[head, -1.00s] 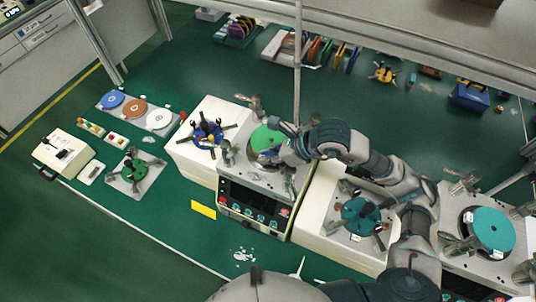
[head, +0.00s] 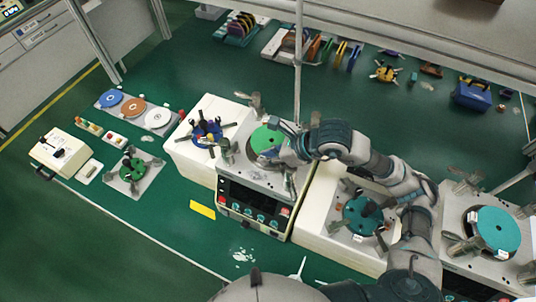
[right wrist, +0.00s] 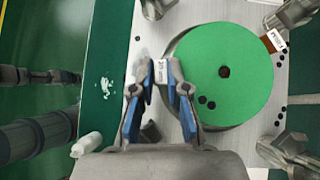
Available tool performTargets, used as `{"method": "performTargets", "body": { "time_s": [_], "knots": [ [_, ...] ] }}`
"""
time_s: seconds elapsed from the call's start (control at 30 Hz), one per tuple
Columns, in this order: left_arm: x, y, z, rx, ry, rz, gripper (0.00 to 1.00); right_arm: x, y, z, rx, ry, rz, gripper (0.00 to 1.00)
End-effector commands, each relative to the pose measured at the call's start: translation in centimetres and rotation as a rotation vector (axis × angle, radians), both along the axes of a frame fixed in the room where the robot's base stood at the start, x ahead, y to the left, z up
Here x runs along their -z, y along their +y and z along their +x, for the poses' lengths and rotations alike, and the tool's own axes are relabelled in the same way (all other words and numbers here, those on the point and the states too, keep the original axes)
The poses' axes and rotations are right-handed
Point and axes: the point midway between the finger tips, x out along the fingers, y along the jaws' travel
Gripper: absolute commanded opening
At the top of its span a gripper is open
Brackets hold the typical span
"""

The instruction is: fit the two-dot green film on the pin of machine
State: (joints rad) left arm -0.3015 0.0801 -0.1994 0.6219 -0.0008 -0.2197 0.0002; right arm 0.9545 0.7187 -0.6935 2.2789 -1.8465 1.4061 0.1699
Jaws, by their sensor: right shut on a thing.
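The green film (right wrist: 232,60) is a round sheet with a dark centre hole and small dark dots near its lower left edge. It lies over the round plate of the middle machine (head: 255,205), with a grey rim showing beside it. In the head view the film (head: 264,138) is partly behind my right gripper (head: 280,148). My right gripper (right wrist: 168,72) is shut at the film's left edge, on its white label tab (right wrist: 160,71). I cannot tell whether the pin is in the hole. My left gripper is not in view.
Metal clamp arms (right wrist: 290,148) stand around the plate. A machine with a teal disc (head: 492,230) is at right. Blue, orange and white discs (head: 134,108) lie on a tray at left. A blue spider-like part (head: 207,132) sits left of the middle machine.

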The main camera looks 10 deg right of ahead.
Motion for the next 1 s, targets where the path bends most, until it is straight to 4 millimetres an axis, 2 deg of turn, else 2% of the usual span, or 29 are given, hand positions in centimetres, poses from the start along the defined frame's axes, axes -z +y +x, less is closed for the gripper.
{"method": "performTargets", "body": {
  "time_s": [0.07,0.1,0.17,0.2,0.47,0.57,1.0],
  "knots": [
    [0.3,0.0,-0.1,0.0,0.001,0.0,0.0,0.3,0.0,0.0,0.0,0.0,0.0,0.0],
    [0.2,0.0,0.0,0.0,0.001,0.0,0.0,0.2,0.0,0.0,0.0,0.0,0.0,0.24],
    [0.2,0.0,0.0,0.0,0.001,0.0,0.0,0.2,0.0,0.0,0.0,0.0,-0.001,0.4],
    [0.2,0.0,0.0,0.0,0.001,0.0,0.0,0.2,0.0,0.0,0.0,0.0,-0.001,0.44],
    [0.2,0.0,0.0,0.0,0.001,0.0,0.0,0.2,0.0,0.0,-0.001,0.002,-0.001,0.44],
    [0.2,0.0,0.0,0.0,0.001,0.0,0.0,-0.4,0.0,0.0,-0.001,-0.001,0.0,0.44],
    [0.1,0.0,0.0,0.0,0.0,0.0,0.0,-8.5,0.0,0.2,0.001,-0.003,0.001,0.44]
  ]
}}
